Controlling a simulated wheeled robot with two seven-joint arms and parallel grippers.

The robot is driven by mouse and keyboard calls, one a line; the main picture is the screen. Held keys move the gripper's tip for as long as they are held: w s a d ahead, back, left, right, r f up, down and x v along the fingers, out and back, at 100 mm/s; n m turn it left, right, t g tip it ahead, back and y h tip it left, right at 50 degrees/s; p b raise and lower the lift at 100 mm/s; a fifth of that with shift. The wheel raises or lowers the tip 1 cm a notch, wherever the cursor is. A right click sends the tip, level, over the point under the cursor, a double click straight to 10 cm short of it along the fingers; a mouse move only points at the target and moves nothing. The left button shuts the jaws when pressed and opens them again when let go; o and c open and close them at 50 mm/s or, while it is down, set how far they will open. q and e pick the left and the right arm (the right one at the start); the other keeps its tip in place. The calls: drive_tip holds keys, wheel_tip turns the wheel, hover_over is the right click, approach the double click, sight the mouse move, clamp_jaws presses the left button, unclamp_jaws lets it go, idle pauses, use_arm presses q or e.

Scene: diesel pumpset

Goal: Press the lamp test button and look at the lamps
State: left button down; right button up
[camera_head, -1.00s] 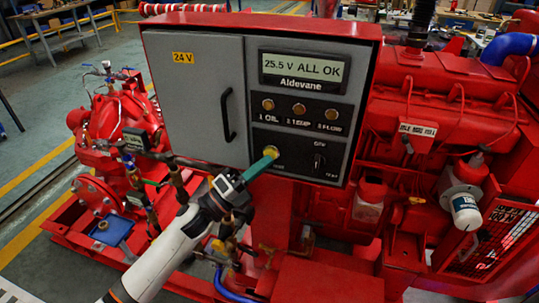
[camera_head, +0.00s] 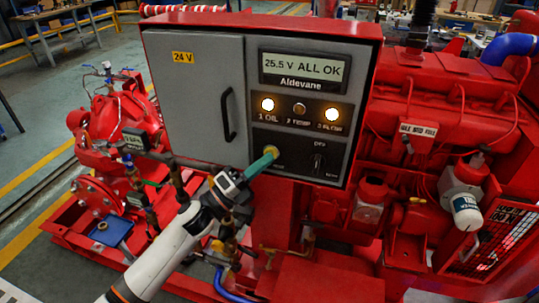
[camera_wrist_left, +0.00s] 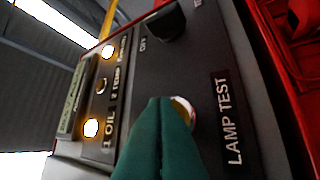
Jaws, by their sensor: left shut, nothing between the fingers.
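The lamp test button (camera_wrist_left: 184,108) sits beside its LAMP TEST label in the left wrist view. My left gripper (camera_head: 271,151) is shut, with its green fingertips against the button, which they mostly cover. The lamp 1 OIL (camera_head: 268,104) and the lamp 3 (camera_head: 332,114) are lit bright. The middle lamp 2 TEMP (camera_head: 300,109) is dark. The left wrist view agrees: the oil lamp (camera_wrist_left: 91,128) and the far lamp (camera_wrist_left: 107,51) glow, and the middle one (camera_wrist_left: 101,86) does not. My right gripper is not in view.
The display (camera_head: 303,69) reads 25.5 V ALL OK. A dark rotary switch (camera_head: 318,161) sits right of the button. The grey cabinet door (camera_head: 195,90) with a black handle (camera_head: 228,115) is closed. Red engine parts (camera_head: 440,110) stand close on the right.

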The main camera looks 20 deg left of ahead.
use_arm(q)
drive_tip(key=shift+s, duration=0.85)
drive_tip(key=s+p, duration=0.1)
drive_tip(key=s, duration=0.4)
drive_tip(key=shift+a, duration=0.1)
idle(0.7)
